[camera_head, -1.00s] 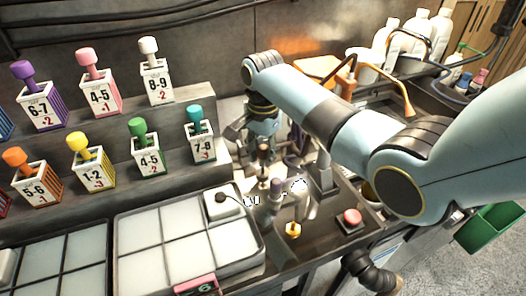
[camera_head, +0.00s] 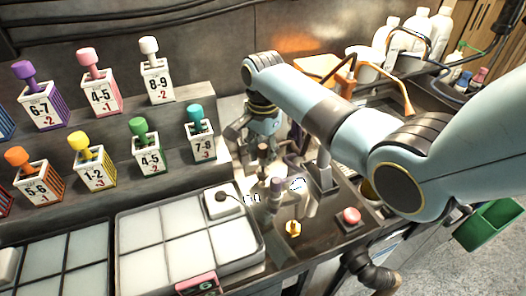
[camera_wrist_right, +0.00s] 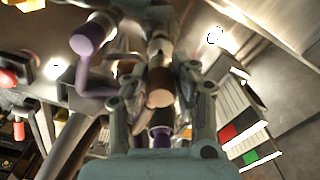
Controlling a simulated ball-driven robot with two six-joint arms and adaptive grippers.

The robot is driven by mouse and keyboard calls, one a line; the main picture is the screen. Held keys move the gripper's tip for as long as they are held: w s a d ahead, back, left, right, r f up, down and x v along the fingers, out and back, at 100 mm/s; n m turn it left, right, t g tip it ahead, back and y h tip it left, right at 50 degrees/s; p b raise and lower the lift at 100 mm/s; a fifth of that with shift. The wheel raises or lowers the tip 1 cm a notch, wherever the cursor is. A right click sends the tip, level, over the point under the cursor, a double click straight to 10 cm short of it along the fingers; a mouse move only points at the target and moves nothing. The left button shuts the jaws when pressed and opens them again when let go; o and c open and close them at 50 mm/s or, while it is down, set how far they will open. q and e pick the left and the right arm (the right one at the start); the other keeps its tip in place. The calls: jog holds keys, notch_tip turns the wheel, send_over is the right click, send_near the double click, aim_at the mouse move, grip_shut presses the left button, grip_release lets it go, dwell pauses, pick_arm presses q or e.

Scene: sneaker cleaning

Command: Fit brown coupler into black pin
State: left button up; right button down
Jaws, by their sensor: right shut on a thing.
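My right gripper (camera_head: 262,140) points down over the metal fixture at the back of the bench. In the right wrist view its fingers (camera_wrist_right: 158,85) close on the brown coupler (camera_wrist_right: 159,87) from both sides. The coupler also shows as a small brown cylinder in the head view (camera_head: 263,150), upright above the fixture. Bright glare and the fingers hide its far end. I cannot make out the black pin clearly, nor tell whether the coupler touches it. My left gripper is not in view.
A red button (camera_head: 350,216) and a yellow knob (camera_head: 293,228) are nearer the front edge. A white tray (camera_head: 119,238) and numbered boxes (camera_head: 150,154) lie left.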

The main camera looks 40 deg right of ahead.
aim_at(263, 162)
jog(key=shift+f+b, duration=0.8)
jog(key=shift+f, duration=0.9)
jog(key=c, duration=1)
grip_release()
notch_tip(263, 162, up, 12)
jog(key=shift+s+f, duration=0.1)
